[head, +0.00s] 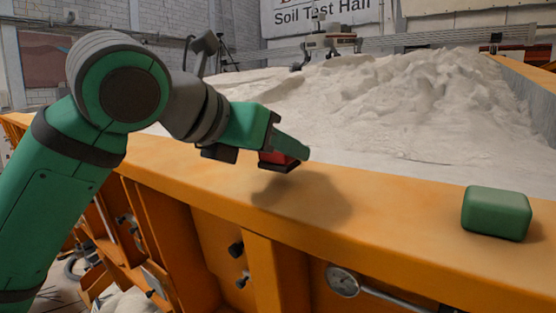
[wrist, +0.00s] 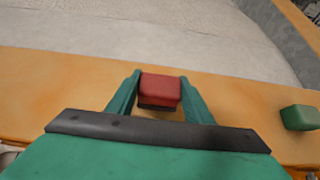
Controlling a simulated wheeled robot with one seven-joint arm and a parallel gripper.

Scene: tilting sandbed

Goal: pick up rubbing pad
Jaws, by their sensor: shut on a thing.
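The rubbing pad (wrist: 160,88) is a small red block with a dark underside, seen between the two green fingers in the wrist view. My gripper (wrist: 160,92) is shut on it, one finger against each side. In the head view, the pad (head: 280,158) shows partly behind the fingers of my gripper (head: 290,150). It is held above the orange rim (head: 385,210) of the sandbed, and a shadow falls on the rim below it. Part of the pad is hidden by the near finger in the head view.
A green rounded block (head: 496,213) sits on the orange rim at the right; it also shows in the wrist view (wrist: 299,117). Heaped pale sand (head: 400,95) fills the bed behind the rim. A dial gauge (head: 343,281) is on the rim's front side. The rim between gripper and green block is clear.

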